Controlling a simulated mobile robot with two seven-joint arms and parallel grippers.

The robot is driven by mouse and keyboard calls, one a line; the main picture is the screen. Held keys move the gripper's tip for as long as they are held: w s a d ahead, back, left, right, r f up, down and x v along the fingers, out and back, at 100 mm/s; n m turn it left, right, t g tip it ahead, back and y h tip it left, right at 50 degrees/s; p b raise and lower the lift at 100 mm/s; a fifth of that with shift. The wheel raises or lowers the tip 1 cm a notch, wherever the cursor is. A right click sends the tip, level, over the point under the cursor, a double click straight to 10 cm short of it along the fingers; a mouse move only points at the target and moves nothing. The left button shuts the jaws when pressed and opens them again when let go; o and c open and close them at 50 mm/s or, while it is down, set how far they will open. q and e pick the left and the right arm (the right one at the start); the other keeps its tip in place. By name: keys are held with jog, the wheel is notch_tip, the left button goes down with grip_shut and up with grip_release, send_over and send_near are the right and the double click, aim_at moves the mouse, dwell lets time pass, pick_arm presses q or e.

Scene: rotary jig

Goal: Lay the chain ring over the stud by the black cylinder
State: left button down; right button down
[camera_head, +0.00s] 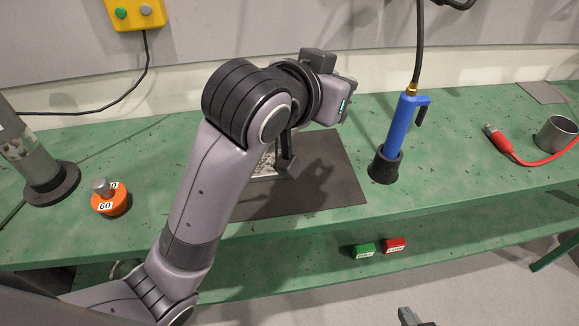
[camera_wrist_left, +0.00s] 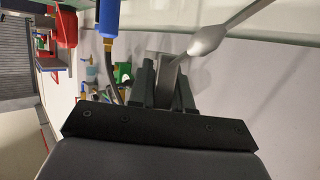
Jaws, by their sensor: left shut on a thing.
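My left arm reaches across the middle of the head view and hides much of the work area. The dark fingers of my left gripper (camera_head: 287,155) point down over a dark mat. In the left wrist view, my left gripper (camera_wrist_left: 164,88) is shut on a flat grey metal piece (camera_wrist_left: 165,75); I cannot tell what it is part of. A silver rod with a thick bulge (camera_wrist_left: 208,40) lies just beyond the fingertips. Part of my right gripper (camera_head: 410,317) shows at the bottom edge; its jaws are unclear. I cannot make out the chain ring, the stud or the black cylinder.
The dark mat (camera_head: 325,180) lies on the green bench (camera_head: 465,140). A blue tool (camera_head: 402,122) stands in a black holder (camera_head: 384,168). An orange weight (camera_head: 112,204) and a grey post (camera_head: 35,155) stand left. A metal cup (camera_head: 556,134) and red cable sit right.

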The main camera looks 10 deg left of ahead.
aim_at(324, 186)
pick_arm(q)
notch_tip(324, 186, down, 20)
jog(key=shift+d+r+b, duration=0.15)
jog(key=shift+b, duration=1)
jog(key=c, duration=1.1)
grip_release()
jog(key=shift+o, duration=0.2)
